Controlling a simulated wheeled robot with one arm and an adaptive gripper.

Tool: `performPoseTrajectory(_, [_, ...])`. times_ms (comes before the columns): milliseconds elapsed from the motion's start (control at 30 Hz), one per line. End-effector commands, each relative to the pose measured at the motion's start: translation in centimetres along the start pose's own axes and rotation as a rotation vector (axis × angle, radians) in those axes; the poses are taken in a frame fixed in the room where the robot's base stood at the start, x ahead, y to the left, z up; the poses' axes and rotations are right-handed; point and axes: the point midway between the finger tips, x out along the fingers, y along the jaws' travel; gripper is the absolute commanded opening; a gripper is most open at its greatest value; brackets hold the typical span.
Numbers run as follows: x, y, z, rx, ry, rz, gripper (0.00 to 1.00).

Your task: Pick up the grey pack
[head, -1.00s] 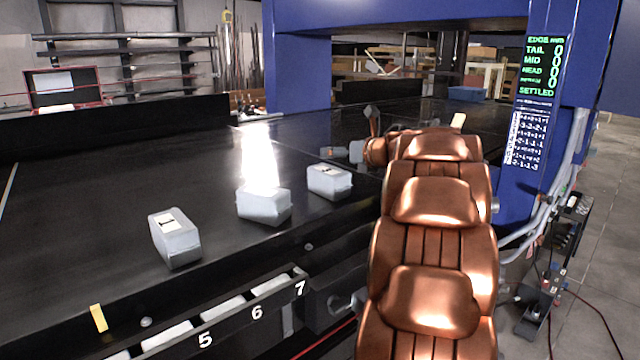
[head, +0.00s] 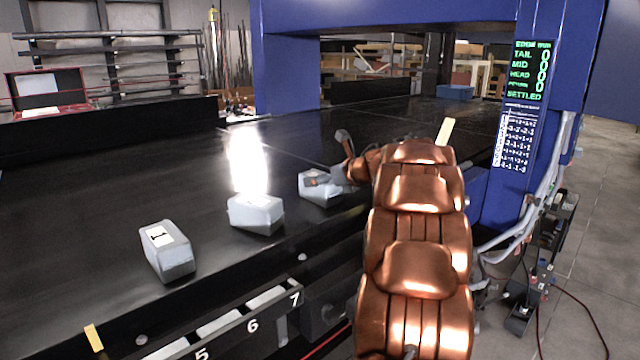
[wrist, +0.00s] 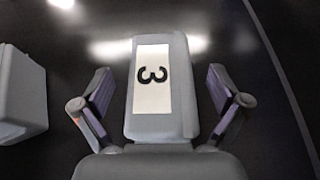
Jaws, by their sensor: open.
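Three grey packs lie on the black conveyor in the head view: the left one (head: 168,262), the middle one (head: 256,216) and the right one (head: 318,194). My gripper (head: 331,161) is at the right pack, with one finger in front of that pack's top. In the wrist view a grey pack (wrist: 181,88) with a white label reading 3 lies between the two open fingers of my gripper (wrist: 159,86). Dark gaps show on both sides, so the fingers do not appear to touch it.
Another grey pack (wrist: 20,95) shows at the left edge of the wrist view. A blue frame (head: 285,60) spans the conveyor (head: 80,200). A numbered rail (head: 262,308) runs along its near edge. The belt behind the packs is clear.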

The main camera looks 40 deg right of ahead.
Motion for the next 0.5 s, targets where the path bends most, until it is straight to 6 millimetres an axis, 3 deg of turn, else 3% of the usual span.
performPoseTrajectory(200, [1.8,0.0,-0.1,0.002,0.001,0.002,0.98])
performPoseTrajectory(433, [1.8,-0.1,-0.1,0.002,0.000,0.000,0.98])
performPoseTrajectory(500, [1.8,-0.1,-0.1,0.002,0.000,0.000,0.93])
